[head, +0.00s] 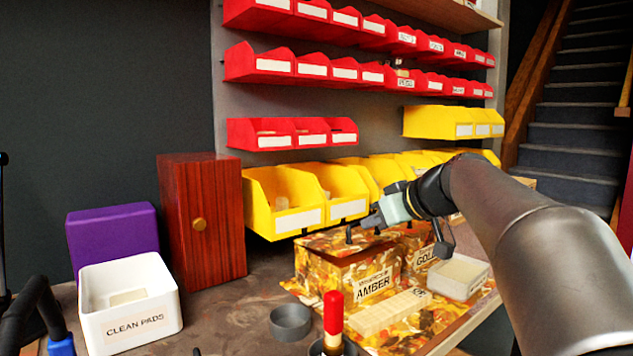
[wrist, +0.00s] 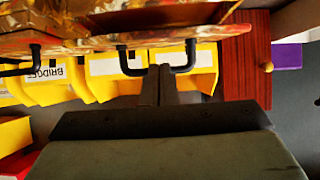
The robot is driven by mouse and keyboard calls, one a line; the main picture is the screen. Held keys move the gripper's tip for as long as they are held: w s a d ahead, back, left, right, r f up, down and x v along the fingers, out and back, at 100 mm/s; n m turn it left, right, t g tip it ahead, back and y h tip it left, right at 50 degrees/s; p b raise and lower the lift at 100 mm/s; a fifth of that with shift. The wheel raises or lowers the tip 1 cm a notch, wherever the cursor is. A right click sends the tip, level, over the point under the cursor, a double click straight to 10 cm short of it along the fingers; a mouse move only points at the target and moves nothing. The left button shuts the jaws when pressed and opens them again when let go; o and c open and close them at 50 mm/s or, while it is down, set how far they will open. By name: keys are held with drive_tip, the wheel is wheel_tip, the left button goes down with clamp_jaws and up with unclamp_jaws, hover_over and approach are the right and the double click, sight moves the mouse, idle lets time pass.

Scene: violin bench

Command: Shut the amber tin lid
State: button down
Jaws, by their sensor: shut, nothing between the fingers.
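The amber tin (head: 325,285) is a marbled orange-brown box with an AMBER label, standing on the bench in the head view. Its marbled lid (head: 325,241) lies nearly flat over the top; dark shadow shows beneath its edge, and I cannot tell whether it is fully seated. The lid has a black handle (wrist: 190,58), seen in the wrist view. My gripper (head: 366,222) is just above the lid beside this handle. Its fingers (wrist: 158,85) are together and empty, with their tips at the handle; contact is unclear.
A similar GOLD tin (head: 424,257) stands close on the right. A white tray (head: 462,275), pale blocks (head: 392,312), a grey round dish (head: 290,322) and a red-topped item (head: 333,312) are nearby. Yellow bins (head: 287,203) stand behind. A CLEAN PADS box (head: 128,325) is left.

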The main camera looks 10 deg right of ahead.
drive_tip(key=shift+s+d+f+b, duration=0.15)
drive_tip(key=shift+s+f+b, duration=0.1)
drive_tip(key=shift+f+b, duration=0.35)
drive_tip(key=shift+f, duration=0.1)
